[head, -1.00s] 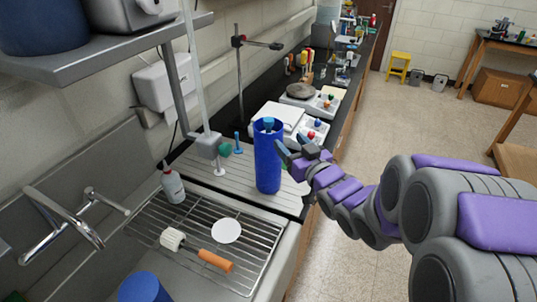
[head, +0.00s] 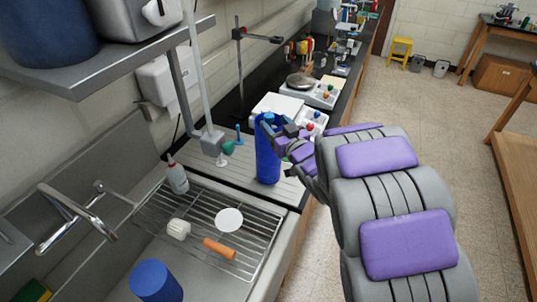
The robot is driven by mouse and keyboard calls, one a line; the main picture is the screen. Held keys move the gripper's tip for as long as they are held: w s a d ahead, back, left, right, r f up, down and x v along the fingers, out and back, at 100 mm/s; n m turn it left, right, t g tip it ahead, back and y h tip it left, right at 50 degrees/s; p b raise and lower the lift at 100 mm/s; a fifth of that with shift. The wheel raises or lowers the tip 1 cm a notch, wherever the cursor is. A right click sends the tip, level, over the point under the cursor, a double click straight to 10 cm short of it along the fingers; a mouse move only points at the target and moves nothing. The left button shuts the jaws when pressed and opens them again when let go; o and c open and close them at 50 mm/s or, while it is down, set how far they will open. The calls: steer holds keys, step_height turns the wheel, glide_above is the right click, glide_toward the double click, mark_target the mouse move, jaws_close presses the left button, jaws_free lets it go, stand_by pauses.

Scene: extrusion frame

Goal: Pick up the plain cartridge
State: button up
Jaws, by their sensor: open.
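A tall blue cylinder (head: 267,166) stands upright on the ribbed white drainboard (head: 215,174) beside the sink. No label shows on it, but I cannot tell for certain that it is the plain cartridge. My gripper (head: 272,128) is open at the cylinder's upper right side. Its dark fingers overlap the cylinder's top in the picture and partly hide it. I cannot tell whether they touch it or pass around it. A short white ribbed cylinder (head: 178,229) lies on the wire rack (head: 262,240) in the sink.
An orange-handled tool (head: 219,248) and a white disc (head: 229,219) lie on the rack. A squeeze bottle (head: 176,177) stands behind it. A blue cup (head: 157,281) is at the front. A metal shelf (head: 130,62) overhangs the left.

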mark_target(271, 119)
steer(key=x, duration=0.5)
steer(key=shift+s, duration=0.1)
steer(key=shift+c, duration=0.2)
steer(key=shift+d, duration=0.1)
jaws_close()
